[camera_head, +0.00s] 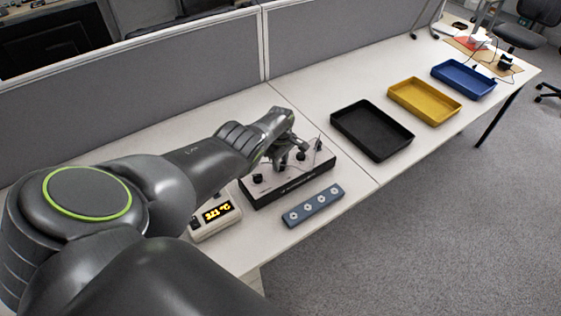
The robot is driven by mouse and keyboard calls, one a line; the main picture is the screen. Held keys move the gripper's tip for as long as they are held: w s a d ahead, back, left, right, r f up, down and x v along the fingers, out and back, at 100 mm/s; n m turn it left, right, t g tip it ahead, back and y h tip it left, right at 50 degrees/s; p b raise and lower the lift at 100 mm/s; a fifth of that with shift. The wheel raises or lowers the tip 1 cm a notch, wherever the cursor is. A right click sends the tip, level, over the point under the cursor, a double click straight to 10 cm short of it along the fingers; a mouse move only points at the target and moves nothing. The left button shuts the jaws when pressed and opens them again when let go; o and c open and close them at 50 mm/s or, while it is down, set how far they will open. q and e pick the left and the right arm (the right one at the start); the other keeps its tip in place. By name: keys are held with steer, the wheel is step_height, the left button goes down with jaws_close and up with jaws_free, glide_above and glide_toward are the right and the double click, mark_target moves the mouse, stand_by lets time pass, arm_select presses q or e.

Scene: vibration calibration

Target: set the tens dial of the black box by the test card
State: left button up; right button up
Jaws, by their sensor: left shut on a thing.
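The black box (290,189) stands on the white table, with a light top panel and a row of dark dial knobs. One knob (258,178) shows at its left end and another (318,145) at its right end. My left gripper (291,160) is over the middle of the row, pointing down, with its fingers shut on a dial knob there. The fingers hide most of that knob, and its setting cannot be read. I cannot make out a test card for certain. My right gripper is not in view.
A pale meter (215,216) with glowing orange characters stands left of the box. A blue-grey bar (313,205) with several white round spots lies in front. Black (372,130), yellow (424,101) and blue (463,80) trays stand farther right. A grey partition (180,72) runs behind the table.

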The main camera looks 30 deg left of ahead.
arm_select(q)
steer(key=o, duration=1)
steer(key=shift+r, duration=0.1)
step_height(320, 180, up, 9)
steer(key=p, duration=0.6)
steer(key=shift+p, duration=0.35)
step_height(320, 180, up, 7)
glide_above(281, 163)
steer(key=shift+r+p, duration=0.3)
steer(key=shift+r, duration=0.3)
